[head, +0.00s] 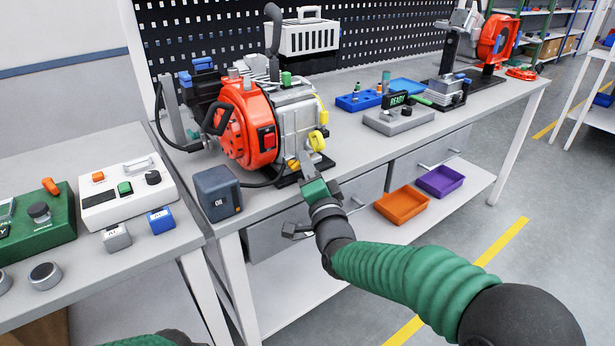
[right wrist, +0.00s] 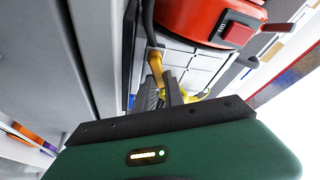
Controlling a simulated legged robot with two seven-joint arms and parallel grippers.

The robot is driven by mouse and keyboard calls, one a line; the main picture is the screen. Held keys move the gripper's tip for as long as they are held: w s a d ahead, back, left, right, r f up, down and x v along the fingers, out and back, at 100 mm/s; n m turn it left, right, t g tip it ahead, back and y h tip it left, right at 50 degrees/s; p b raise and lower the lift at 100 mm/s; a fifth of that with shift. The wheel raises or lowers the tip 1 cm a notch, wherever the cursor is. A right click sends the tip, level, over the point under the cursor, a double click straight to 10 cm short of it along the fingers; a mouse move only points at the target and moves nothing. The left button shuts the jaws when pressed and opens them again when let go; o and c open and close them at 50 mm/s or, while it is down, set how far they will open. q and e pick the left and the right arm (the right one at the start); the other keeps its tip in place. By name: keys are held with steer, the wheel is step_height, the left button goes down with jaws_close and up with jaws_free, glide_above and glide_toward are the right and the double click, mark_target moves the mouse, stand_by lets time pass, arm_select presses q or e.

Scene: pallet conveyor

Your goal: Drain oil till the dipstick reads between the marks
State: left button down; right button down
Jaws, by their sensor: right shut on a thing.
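The engine (head: 248,125) has an orange-red housing and a grey block, and stands on the bench. A yellow round cap or handle (head: 317,140) sits on its right side; I cannot tell whether it is the dipstick. A small yellow-orange part (head: 293,164) is low at the engine's base; the right wrist view shows a yellow lever-like part (right wrist: 156,68) at the fingertips. My right gripper (head: 307,166) reaches in at the engine's lower front, its fingers (right wrist: 165,88) closed on that yellow part. The dipstick's level and any oil cannot be made out. My left gripper is outside the picture.
A dark blue-grey box (head: 217,192) stands at the bench's front corner, left of my right gripper. A grey unit reading READY (head: 398,117) is to the right. Orange (head: 401,205) and purple (head: 440,181) trays lie on the lower shelf. A white control panel (head: 128,190) is at left.

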steer(key=n+b, duration=0.1)
steer(key=n+y+b, duration=0.1)
steer(key=n, duration=0.1)
steer(key=n+b, duration=0.1)
steer(key=shift+s+a+f+t+y, duration=0.1)
steer(key=shift+a+f+t+y, duration=0.05)
steer(key=shift+f+t+y, duration=0.15)
steer(key=n+y+b, duration=0.1)
steer(key=n, duration=0.1)
steer(key=n+y+b, duration=0.1)
steer(key=n, duration=0.2)
steer(key=shift+s+a+r, duration=0.15)
steer(key=shift+a+r, duration=0.05)
steer(key=shift+s+a+r+n+g+y+b, duration=0.1)
steer(key=shift+n+g+y+b, duration=0.15)
steer(key=shift+n+y, duration=0.6)
steer(key=shift+s+a+r+n+g+y+b, duration=0.15)
steer(key=shift+n+y+b, duration=0.15)
steer(key=shift+n, duration=1.05)
steer(key=shift+w+a+n+g+y+b, duration=0.1)
steer(key=shift+n+g+y+b, duration=0.15)
steer(key=shift+n+y, duration=0.6)
steer(key=shift+s+n+h, duration=0.1)
steer(key=shift+n+h, duration=0.2)
steer(key=shift+n, duration=0.15)
steer(key=c, duration=1.7)
jaws_free()
steer(key=shift+c, duration=0.2)
steer(key=shift+o, duration=0.2)
steer(key=shift+r, duration=0.15)
